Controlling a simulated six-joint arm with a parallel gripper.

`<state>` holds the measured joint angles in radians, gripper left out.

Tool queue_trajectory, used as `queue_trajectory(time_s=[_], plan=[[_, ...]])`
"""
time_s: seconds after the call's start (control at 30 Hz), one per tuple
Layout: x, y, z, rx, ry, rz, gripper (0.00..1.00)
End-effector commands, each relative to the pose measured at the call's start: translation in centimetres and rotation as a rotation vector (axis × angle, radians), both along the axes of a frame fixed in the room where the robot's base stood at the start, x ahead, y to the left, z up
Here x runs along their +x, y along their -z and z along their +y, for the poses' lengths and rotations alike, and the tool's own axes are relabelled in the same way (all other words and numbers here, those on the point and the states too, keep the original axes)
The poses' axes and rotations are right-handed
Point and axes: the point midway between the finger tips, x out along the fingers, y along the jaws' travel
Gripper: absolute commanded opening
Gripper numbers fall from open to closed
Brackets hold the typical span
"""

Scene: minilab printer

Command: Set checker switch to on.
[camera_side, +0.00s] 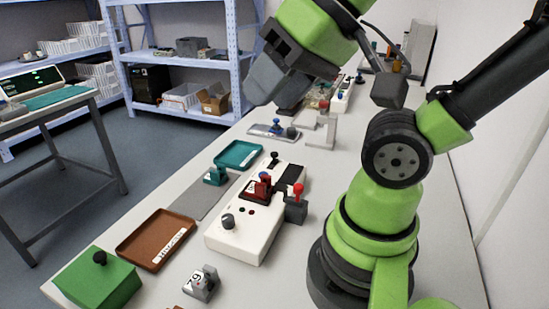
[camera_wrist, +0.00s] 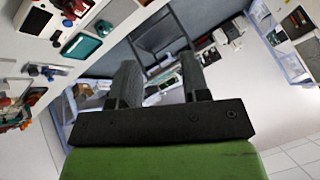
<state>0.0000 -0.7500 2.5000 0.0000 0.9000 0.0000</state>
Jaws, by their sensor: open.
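A white machine (camera_side: 235,238) stands on the table in the side view. I cannot tell which of these is the checker switch; no label is readable. My gripper (camera_side: 262,90) is raised well above the table, beyond the machine, touching nothing. In the wrist view its two fingers (camera_wrist: 158,78) are apart with nothing between them.
Around the machine are a brown tray (camera_side: 137,248), a green box (camera_side: 95,283), a numbered grey block (camera_side: 201,284), a teal stamp (camera_side: 214,175) and a teal tray (camera_side: 238,153). A blue-knobbed device (camera_side: 275,130) and a white stand (camera_side: 325,133) are farther back. Shelves (camera_side: 185,65) stand behind.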

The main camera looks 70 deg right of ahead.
Motion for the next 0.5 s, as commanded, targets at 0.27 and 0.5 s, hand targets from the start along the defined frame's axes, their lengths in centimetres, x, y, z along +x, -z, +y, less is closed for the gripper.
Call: queue_trajectory(time_s=[0.27, 0.5], plan=[[0.0, 0.0, 0.0, 0.0, 0.0, 0.0, 0.43], [1.2, -0.2, -0.8, -0.016, 0.029, 0.033, 0.48]])
